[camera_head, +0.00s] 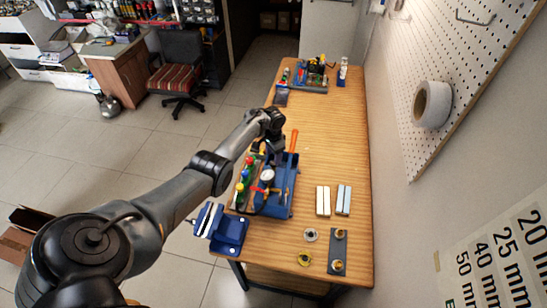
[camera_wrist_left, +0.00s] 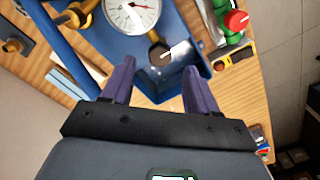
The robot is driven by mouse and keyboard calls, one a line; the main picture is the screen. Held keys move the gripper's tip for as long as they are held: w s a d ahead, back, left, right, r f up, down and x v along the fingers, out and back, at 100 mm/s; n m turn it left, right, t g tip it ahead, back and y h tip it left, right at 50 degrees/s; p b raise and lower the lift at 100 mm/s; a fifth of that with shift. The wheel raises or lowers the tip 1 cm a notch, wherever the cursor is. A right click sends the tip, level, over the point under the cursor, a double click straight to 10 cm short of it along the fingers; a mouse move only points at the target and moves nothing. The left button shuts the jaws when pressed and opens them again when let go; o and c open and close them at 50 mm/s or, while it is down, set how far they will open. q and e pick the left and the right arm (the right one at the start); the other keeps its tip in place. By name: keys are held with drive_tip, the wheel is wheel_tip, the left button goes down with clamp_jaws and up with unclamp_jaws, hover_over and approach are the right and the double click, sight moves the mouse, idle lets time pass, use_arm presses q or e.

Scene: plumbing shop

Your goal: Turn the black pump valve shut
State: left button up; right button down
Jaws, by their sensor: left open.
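The blue test pump (camera_head: 281,200) stands on the wooden bench with a white dial gauge (camera_head: 267,175) and an orange lever handle (camera_head: 294,140). In the left wrist view, a small black valve knob (camera_wrist_left: 156,50) sits just below the gauge (camera_wrist_left: 131,12), above the blue tank (camera_wrist_left: 165,82). My left gripper (camera_wrist_left: 158,66) is open and empty, its two purple fingers pointing toward the pump with the knob just beyond and between their tips. I cannot tell the exact depth between them. In the head view my left wrist hides the knob. My right gripper is not in view.
A manifold with coloured caps (camera_head: 240,190) stands left of the pump. A blue vise (camera_head: 228,233) is at the bench's front left corner. Pale blocks (camera_head: 323,201), a plate with brass fittings (camera_head: 338,250) and loose rings lie to the right. The bench beyond the pump is mostly clear.

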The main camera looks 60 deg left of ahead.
sight(273, 162)
use_arm(q)
wheel_tip(273, 162, up, 7)
drive_tip(key=p, duration=0.1)
drive_tip(key=shift+f, duration=0.15)
drive_tip(key=shift+s+f, duration=0.1)
idle(0.4)
